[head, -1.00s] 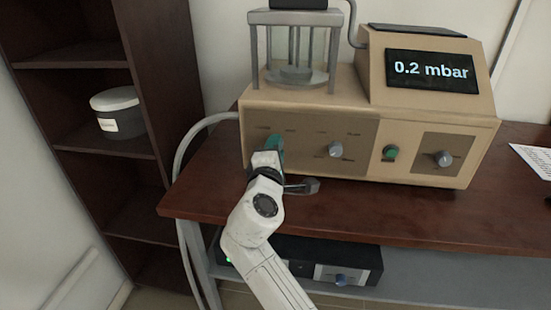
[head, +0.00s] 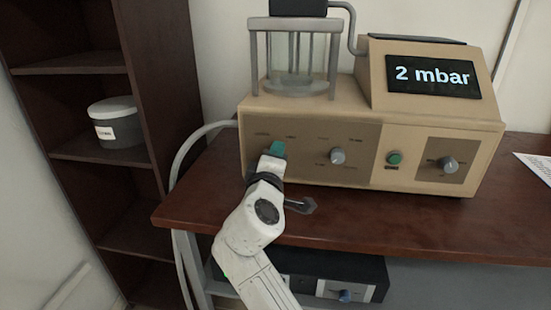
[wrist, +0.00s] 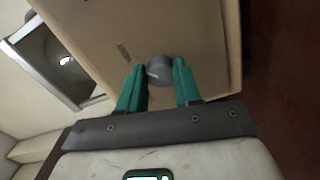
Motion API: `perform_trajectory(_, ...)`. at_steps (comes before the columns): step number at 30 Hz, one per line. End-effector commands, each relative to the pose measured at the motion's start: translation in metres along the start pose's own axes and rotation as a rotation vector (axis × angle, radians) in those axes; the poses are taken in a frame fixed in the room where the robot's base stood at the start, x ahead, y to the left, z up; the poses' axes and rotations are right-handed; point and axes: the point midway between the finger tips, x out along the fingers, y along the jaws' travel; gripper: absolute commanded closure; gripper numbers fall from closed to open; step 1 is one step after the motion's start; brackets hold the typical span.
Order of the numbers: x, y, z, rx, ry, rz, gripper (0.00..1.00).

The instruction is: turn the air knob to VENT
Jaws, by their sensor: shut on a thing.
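The beige instrument (head: 330,110) stands on the brown table, and its display (head: 430,75) reads 2 mbar. My gripper (head: 276,151) has its teal fingers at the leftmost knob of the front panel. In the wrist view, my gripper (wrist: 158,80) is shut on this round grey knob (wrist: 160,66), one finger on each side. I take it as the air knob; its labels are too small to read. A pale mark shows on the knob's face. In the head view my fingers hide the knob.
To the right on the panel are a second grey knob (head: 338,156), a green button (head: 394,159) and another knob (head: 448,164). A glass chamber (head: 292,60) stands on top. A black unit (head: 340,275) is below the table. A dark shelf (head: 80,110) is at left.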

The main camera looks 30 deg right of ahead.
Motion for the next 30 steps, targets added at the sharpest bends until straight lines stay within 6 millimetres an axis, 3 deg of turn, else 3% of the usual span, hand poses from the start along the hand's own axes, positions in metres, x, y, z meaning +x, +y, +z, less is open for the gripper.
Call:
perform_trajectory(6, 0.000, -0.003, 0.002, -0.001, -0.004, -0.006, 0.97)
perform_trajectory(7, 0.000, -0.003, 0.002, -0.001, -0.004, -0.006, 0.64)
perform_trajectory(14, 0.000, -0.002, 0.001, -0.001, -0.002, -0.003, 0.42)
perform_trajectory(23, -0.003, -0.001, 0.000, -0.001, 0.000, -0.002, 0.41)
perform_trajectory(30, -0.036, -0.001, -0.001, 0.001, 0.003, -0.003, 0.41)
